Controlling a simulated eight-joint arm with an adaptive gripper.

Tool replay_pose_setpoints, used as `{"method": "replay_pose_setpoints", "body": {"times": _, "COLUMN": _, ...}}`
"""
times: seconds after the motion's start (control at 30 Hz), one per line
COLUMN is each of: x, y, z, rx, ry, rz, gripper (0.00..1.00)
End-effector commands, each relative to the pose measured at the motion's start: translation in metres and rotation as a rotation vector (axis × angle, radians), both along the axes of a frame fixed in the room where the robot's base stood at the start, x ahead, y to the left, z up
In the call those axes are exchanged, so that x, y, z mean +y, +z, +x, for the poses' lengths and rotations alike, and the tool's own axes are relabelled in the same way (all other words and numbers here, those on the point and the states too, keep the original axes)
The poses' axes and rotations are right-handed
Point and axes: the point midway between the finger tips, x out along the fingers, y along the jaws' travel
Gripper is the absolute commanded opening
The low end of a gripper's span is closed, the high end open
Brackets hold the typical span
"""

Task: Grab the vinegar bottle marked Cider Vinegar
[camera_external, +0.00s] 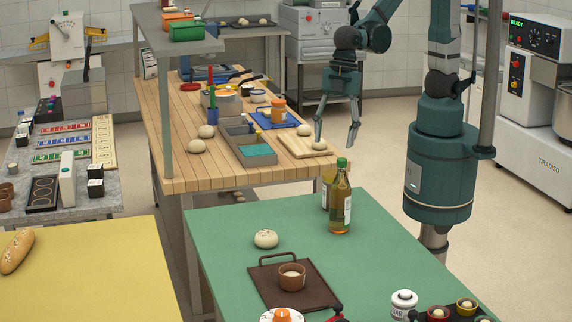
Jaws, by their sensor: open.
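A tall amber bottle with a green cap (340,208) stands upright on the green table, near its far edge. A second bottle (326,192) stands just behind and left of it, mostly hidden. Both have pale labels, too small to read here, so I cannot tell which is Cider Vinegar. My gripper (336,146) points down with its fingers spread, empty. In the picture it appears above the bottles, near the right end of the wooden table; its exact distance from them is unclear.
The green table (215,235) also holds a dough ball (265,239), a brown tray (318,294) with a cup, and a white jar (404,303). The wooden table (180,150) behind carries a grey divided tray (247,140) and a cutting board (300,148) with dough.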

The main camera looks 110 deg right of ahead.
Motion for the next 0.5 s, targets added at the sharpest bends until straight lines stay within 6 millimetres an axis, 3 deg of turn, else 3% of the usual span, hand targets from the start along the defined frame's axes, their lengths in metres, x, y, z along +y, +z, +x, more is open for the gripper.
{"method": "replay_pose_setpoints", "body": {"times": 0.5, "x": 0.059, "y": -0.044, "z": 0.003, "rx": 0.073, "ry": 0.236, "rz": -0.035, "gripper": 0.54}}
